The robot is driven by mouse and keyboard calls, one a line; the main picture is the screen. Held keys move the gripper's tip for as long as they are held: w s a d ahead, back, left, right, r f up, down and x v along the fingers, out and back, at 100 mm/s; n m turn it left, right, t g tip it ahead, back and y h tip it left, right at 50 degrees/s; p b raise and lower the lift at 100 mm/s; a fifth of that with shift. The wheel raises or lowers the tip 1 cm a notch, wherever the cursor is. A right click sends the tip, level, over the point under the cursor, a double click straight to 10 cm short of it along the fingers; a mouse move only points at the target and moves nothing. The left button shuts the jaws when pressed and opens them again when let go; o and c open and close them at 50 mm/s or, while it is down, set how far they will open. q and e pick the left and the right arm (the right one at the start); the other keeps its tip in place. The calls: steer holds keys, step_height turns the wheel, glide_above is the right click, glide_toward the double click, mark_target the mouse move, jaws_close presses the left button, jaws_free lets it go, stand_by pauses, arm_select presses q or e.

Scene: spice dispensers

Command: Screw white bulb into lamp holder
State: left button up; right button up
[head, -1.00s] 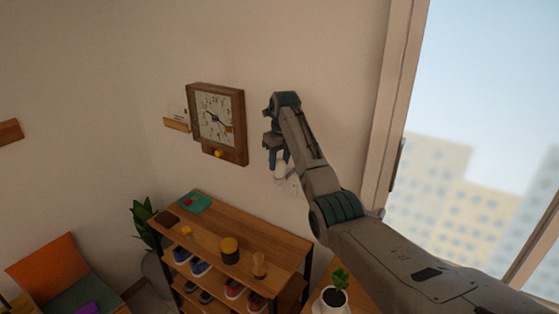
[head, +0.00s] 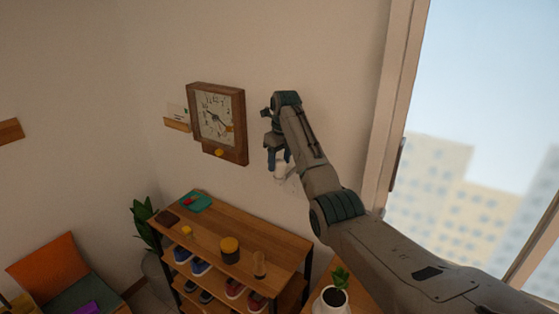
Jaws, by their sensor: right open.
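My right gripper (head: 277,157) is raised in front of the wall, to the right of the clock, with its fingers pointing down. It is open. A small whitish thing, perhaps the white bulb (head: 282,172), shows just under and beside the fingers. It is partly hidden by my arm, and I cannot tell whether the fingers touch it. I cannot make out a lamp holder; faint pale shapes show on the wall just below. My left gripper is not in view.
A square wooden clock (head: 217,122) hangs on the wall, with a small ledge (head: 177,124) at its left. Below stands a wooden shoe rack (head: 215,235) with small items on top. A potted plant (head: 335,292) stands at the lower right, near the window.

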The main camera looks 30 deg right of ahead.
steer(key=n, duration=0.6)
steer(key=shift+n+g+y, duration=0.3)
steer(key=shift+y, duration=0.1)
steer(key=n, duration=0.7)
steer(key=shift+w+d+g, duration=0.1)
steer(key=shift+g, duration=0.3)
steer(key=n, duration=0.5)
steer(key=shift+n+g, duration=0.3)
steer(key=shift+n, duration=0.1)
steer(key=n, duration=0.5)
steer(key=shift+g, duration=0.3)
steer(key=shift+c, duration=0.4)
